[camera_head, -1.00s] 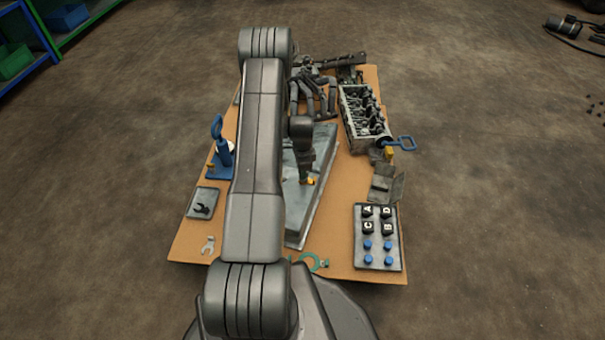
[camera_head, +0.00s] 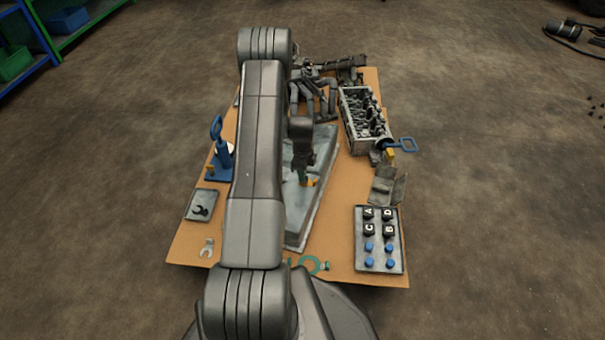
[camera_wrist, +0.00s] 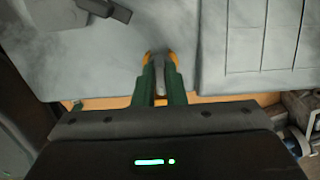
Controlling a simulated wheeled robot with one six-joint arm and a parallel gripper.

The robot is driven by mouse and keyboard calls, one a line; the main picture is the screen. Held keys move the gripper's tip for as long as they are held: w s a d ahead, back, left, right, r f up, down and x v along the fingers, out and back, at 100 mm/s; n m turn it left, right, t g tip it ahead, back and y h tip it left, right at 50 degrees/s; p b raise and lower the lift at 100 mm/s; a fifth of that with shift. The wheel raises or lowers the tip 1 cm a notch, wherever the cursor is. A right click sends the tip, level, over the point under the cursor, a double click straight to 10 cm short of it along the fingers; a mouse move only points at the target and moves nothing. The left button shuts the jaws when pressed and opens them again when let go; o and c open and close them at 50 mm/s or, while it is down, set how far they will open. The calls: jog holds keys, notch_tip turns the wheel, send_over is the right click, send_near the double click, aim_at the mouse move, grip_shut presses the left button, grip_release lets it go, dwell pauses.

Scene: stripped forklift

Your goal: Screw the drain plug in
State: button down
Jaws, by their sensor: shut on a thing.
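The grey metal pan (camera_head: 314,205) lies on the cardboard-topped table, partly hidden behind my arm. Its pale surface fills the upper part of the wrist view (camera_wrist: 110,65). My gripper (camera_head: 309,181) is over the pan's right part. In the wrist view, its green fingers with orange tips (camera_wrist: 159,58) are shut on a small grey piece, apparently the drain plug (camera_wrist: 157,64). Most of the plug is hidden between the fingers. I cannot tell whether it touches a threaded hole; no hole shows.
A cylinder head (camera_head: 362,115) stands at the back right, with dark pipes (camera_head: 318,95) behind the pan. A tray of lettered blocks and blue caps (camera_head: 378,238) is at the front right. A blue stand (camera_head: 220,160) and a small tray (camera_head: 201,205) are on the left.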

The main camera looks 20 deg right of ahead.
jog(key=c, duration=1.6)
grip_release()
jog(key=shift+c, duration=0.2)
jog(key=shift+r+p, duration=1.15)
jog(key=shift+r, duration=1.15)
jog(key=o, duration=0.6)
jog(key=shift+c, duration=0.2)
